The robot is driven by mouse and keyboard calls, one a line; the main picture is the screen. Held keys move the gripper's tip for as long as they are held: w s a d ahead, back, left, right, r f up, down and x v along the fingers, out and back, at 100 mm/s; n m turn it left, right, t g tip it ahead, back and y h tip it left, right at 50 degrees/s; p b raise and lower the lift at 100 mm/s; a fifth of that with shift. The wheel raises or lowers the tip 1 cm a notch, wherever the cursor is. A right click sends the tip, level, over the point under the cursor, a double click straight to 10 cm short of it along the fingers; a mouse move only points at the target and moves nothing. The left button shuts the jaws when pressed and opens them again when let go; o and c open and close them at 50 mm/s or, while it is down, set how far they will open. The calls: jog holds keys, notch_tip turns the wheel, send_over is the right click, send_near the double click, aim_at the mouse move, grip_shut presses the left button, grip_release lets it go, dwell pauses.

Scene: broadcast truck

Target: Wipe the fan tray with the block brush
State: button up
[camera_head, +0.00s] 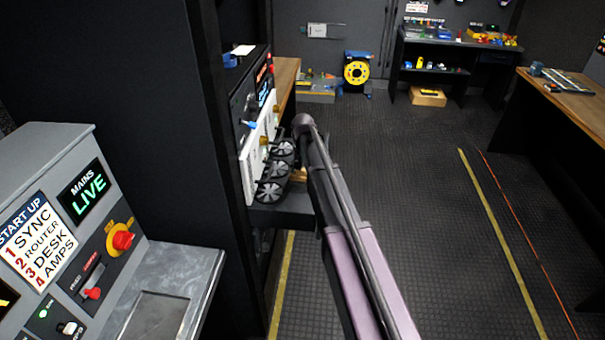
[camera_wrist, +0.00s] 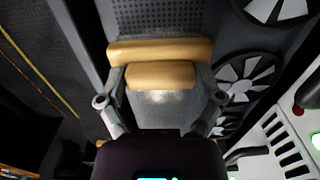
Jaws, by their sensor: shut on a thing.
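My gripper (camera_wrist: 160,88) is shut on the block brush (camera_wrist: 160,48), a tan wooden block that spans its fingers in the wrist view. In the head view my arm hides most of the gripper, and a little tan of the brush (camera_head: 299,175) shows beside it. The fan tray (camera_head: 285,213) is a dark shelf pulled out from the rack, with several round fans on its left side. In the wrist view the brush is over the tray's grey dotted surface (camera_wrist: 172,16), with fans to its right. I cannot tell whether the bristles touch it. A pale patch shows below the brush.
A white panel with knobs (camera_head: 250,172) stands upright left of the fans. The dark rack wall (camera_head: 150,120) and a grey control desk (camera_head: 60,180) are at the left. The floor right of my arm is clear. A wooden-topped bench (camera_head: 575,95) stands at the far right.

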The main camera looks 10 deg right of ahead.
jog(key=shift+w+d, duration=0.2)
jog(key=shift+w, duration=0.35)
jog(key=shift+w+d, duration=0.15)
jog(key=shift+w, duration=0.35)
jog(key=shift+w, duration=0.1)
jog(key=shift+w+d, duration=0.35)
jog(key=shift+w, duration=0.5)
jog(key=shift+w+d, duration=0.3)
jog(key=shift+w, duration=0.55)
jog(key=shift+w+d, duration=0.3)
jog(key=shift+w, duration=0.65)
jog(key=shift+w+d, duration=0.3)
jog(key=shift+w, duration=0.6)
jog(key=shift+f, duration=0.15)
jog(key=shift+s, duration=0.1)
jog(key=shift+s+a, duration=0.35)
jog(key=shift+s, duration=0.55)
jog(key=shift+s+a, duration=0.3)
jog(key=shift+s, duration=0.55)
